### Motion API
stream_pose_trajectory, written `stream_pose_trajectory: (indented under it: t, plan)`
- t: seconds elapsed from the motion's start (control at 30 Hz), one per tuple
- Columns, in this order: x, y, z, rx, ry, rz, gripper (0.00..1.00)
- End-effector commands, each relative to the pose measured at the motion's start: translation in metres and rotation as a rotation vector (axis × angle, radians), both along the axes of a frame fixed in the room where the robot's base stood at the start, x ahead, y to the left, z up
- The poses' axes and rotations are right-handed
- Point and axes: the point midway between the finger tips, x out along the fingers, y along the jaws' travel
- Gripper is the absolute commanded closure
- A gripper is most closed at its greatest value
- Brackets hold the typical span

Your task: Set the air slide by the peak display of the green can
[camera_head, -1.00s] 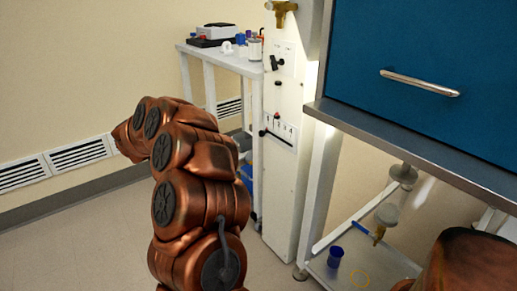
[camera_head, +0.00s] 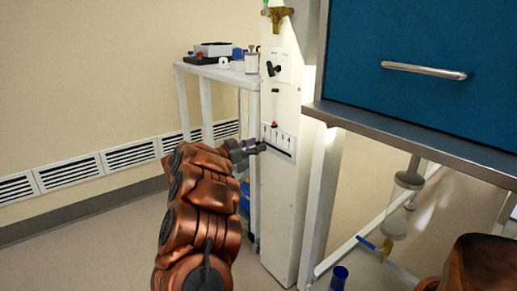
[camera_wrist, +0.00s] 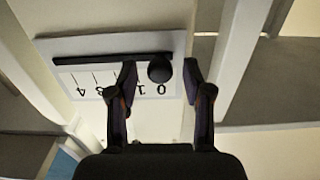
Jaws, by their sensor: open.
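The air slide is a black round knob (camera_wrist: 159,69) on a dark slot in a white scale plate (camera_wrist: 60,78), seen upside down in the wrist view. The knob is at the slot's 0 end, beside the 0. The plate (camera_head: 285,140) is on the front of a white column in the head view. My gripper (camera_wrist: 160,75) is open, one finger on each side of the knob; I cannot tell whether either touches it. In the head view my gripper (camera_head: 254,147) is at the plate's left end. I see no green can or peak display.
The white column (camera_head: 285,210) also carries a black rotary knob (camera_head: 273,69) and a red-marked gauge (camera_head: 275,122) above the plate. A white side table (camera_head: 215,70) with small items is behind it. A blue cabinet (camera_head: 420,100) is at right, with a blue cup (camera_head: 340,278) below.

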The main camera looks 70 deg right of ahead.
Motion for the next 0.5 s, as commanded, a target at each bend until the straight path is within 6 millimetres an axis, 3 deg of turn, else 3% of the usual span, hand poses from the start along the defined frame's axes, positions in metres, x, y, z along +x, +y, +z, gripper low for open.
stream_pose_trajectory:
  t: [0.2, 0.5]
  plan:
    - [-0.0081, -0.0125, 0.0002, -0.002, 0.000, -0.002, 0.50]
    - [-0.0079, -0.0136, 0.0007, -0.001, 0.000, 0.000, 0.52]
